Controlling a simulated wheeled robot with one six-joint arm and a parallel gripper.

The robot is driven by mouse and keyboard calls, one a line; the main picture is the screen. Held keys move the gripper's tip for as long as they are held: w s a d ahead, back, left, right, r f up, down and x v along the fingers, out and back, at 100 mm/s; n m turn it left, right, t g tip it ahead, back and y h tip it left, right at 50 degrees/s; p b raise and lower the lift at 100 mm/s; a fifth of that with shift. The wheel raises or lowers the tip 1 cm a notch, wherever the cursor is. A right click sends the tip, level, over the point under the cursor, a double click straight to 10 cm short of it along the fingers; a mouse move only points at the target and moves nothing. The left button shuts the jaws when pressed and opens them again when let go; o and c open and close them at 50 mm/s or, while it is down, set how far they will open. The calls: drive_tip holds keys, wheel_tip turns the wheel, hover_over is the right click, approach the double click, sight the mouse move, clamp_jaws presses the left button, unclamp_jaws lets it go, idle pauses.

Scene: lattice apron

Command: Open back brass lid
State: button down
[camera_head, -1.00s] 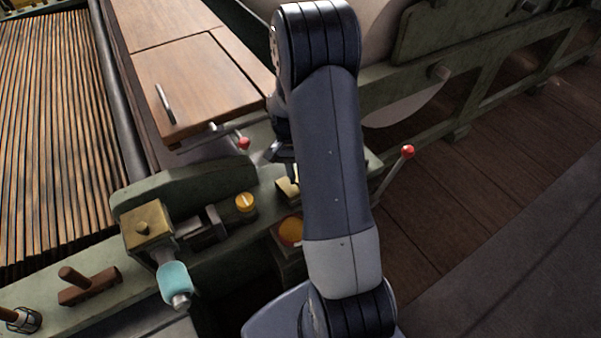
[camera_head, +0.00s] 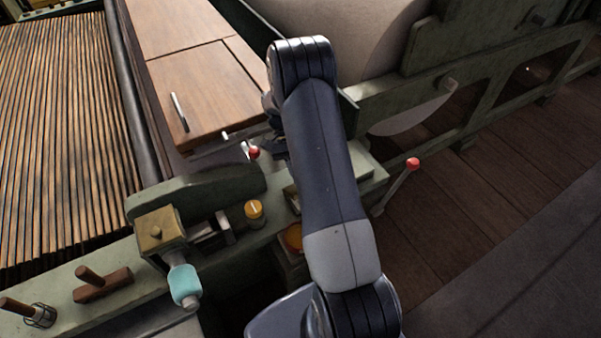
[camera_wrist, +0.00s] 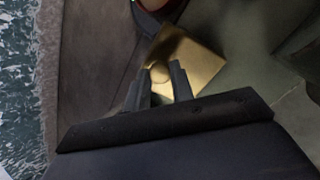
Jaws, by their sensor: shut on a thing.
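The back brass lid (camera_wrist: 195,62) shows in the wrist view as a square gold plate with a round knob (camera_wrist: 159,72). My gripper (camera_wrist: 162,74) is shut on that knob, with one dark finger on each side. In the head view my arm hides the back lid and most of my gripper (camera_head: 277,150). The box (camera_head: 293,198) under the arm's left edge shows only in part. How far the lid is tilted I cannot tell. Another brass lid (camera_head: 157,230) with a small knob sits on a box nearer the front left and looks flat and shut.
A yellow-capped knob (camera_head: 254,212) and an orange disc (camera_head: 293,238) lie close left of my arm. Red-tipped levers stand at the left (camera_head: 253,152) and right (camera_head: 413,163). A teal-handled part (camera_head: 184,284) juts out in front. The wooden floor at right is clear.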

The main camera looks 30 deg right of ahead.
drive_tip(key=c, duration=1.2)
unclamp_jaws()
drive_tip(key=shift+r, duration=0.1)
wheel_tip(320, 180, up, 10)
drive_tip(key=shift+b, duration=0.45)
wheel_tip(320, 180, down, 10)
drive_tip(key=shift+f+p, duration=0.2)
drive_tip(key=shift+p, duration=0.3)
drive_tip(key=shift+s+t, duration=0.3)
drive_tip(key=shift+t, duration=0.1)
